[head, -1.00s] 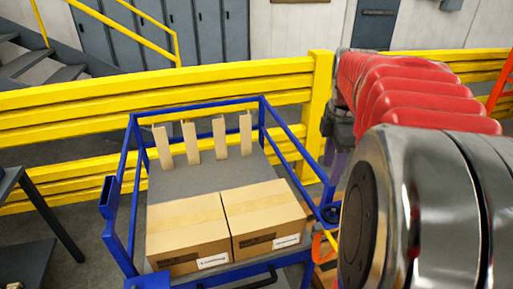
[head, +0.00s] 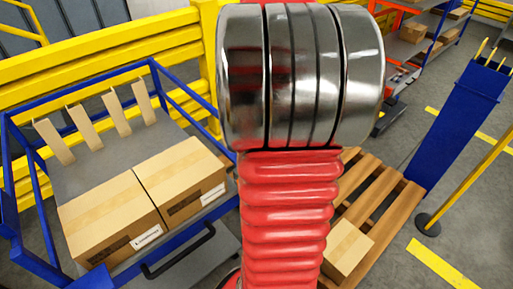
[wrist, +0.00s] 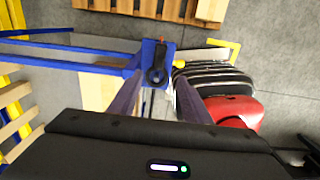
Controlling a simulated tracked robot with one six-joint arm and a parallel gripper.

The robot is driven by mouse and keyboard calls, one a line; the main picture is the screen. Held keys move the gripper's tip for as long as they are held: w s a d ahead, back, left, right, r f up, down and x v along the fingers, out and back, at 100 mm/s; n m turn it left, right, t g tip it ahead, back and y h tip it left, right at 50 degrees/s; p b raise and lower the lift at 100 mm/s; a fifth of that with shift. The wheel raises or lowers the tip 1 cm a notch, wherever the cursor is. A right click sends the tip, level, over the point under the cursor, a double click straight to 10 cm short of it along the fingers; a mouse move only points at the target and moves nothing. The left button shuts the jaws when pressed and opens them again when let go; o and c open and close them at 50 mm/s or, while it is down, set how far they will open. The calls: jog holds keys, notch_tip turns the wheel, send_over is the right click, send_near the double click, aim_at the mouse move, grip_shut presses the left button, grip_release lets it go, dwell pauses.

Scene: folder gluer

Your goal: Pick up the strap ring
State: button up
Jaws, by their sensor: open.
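In the wrist view, a small black loop-like part (wrist: 157,64) hangs at the blue corner post of the cart (wrist: 136,62). It looks like the strap ring, but its shape is not clear. My gripper (wrist: 159,80) is open, with one finger on each side of the view and the dark part between and just beyond the fingertips. I cannot tell whether the fingers touch it. In the head view, my red and silver arm hides the gripper and that corner of the cart.
The blue cart (head: 22,262) carries two cardboard boxes (head: 112,218) (head: 181,180) and several upright slats. A yellow rail (head: 110,58) runs behind it. A wooden pallet (head: 398,201) with a small box (head: 348,250) lies right of my arm. A blue stand (head: 457,125) is farther right.

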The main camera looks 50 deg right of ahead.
jog(key=shift+f, duration=3.2)
jog(key=shift+w+f, duration=0.2)
jog(key=shift+f, duration=2.45)
jog(key=shift+c, duration=0.2)
grip_shut()
